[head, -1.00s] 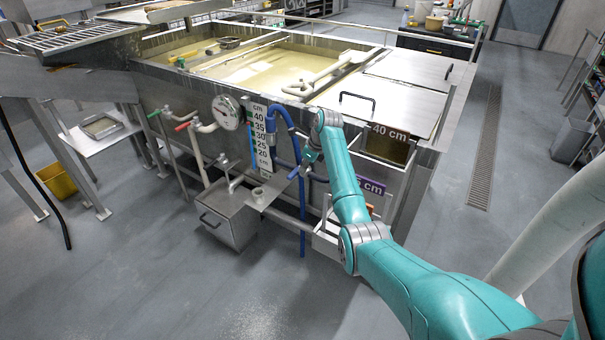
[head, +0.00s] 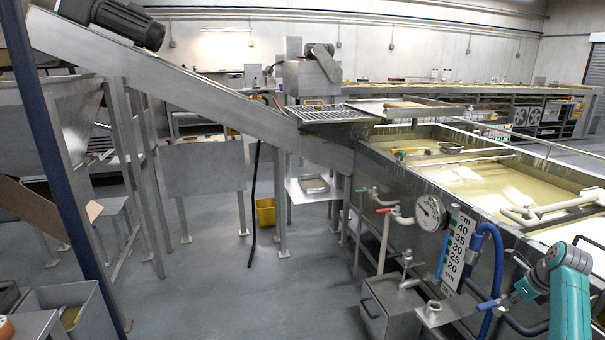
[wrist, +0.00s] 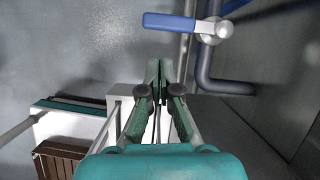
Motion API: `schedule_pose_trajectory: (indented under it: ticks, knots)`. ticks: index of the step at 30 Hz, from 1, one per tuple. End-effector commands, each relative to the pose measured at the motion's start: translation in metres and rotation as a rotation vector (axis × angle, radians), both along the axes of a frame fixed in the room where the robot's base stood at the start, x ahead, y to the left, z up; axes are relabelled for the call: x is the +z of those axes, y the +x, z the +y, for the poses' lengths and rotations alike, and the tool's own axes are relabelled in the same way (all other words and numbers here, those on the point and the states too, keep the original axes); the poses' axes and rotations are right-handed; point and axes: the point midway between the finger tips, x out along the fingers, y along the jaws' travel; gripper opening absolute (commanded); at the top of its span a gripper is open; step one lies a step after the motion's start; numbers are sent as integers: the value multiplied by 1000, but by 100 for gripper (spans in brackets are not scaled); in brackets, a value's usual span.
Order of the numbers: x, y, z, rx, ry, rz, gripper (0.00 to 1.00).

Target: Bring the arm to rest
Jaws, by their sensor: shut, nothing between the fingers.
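My gripper (head: 487,304) is at the lower right of the head view, at the end of my teal arm (head: 569,300). It is beside the tank's front wall, close to the blue hose (head: 497,262). In the wrist view my gripper (wrist: 163,72) points away from the camera with its fingers together and nothing held. A blue-handled valve (wrist: 172,22) lies beyond the fingertips in that view; I cannot tell how far. Most of my arm is outside the head view.
The steel tank (head: 385,218) of yellowish liquid carries a round gauge (head: 430,211) and a level scale (head: 457,249). A steel box (head: 392,306) stands before it. A sloped conveyor (head: 200,90) and a yellow bin (head: 265,212) are further left. Open floor (head: 250,295) lies centre-front.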

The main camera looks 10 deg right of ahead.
Motion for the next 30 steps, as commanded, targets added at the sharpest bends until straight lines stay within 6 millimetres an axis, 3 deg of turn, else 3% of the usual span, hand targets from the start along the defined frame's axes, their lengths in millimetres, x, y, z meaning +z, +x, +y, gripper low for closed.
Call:
schedule_pose_trajectory:
  ticks: [1, 6, 15, 24, 30]
  knots:
    - [-22, 2, 14, 34, -17, -5, 0]
    - [-86, 4, 60, 179, -125, -50, 0]
    - [-182, -16, 151, 446, -337, -118, 0]
    - [-246, -65, 241, 713, -565, -172, 0]
    - [-269, -111, 297, 890, -727, -200, 0]
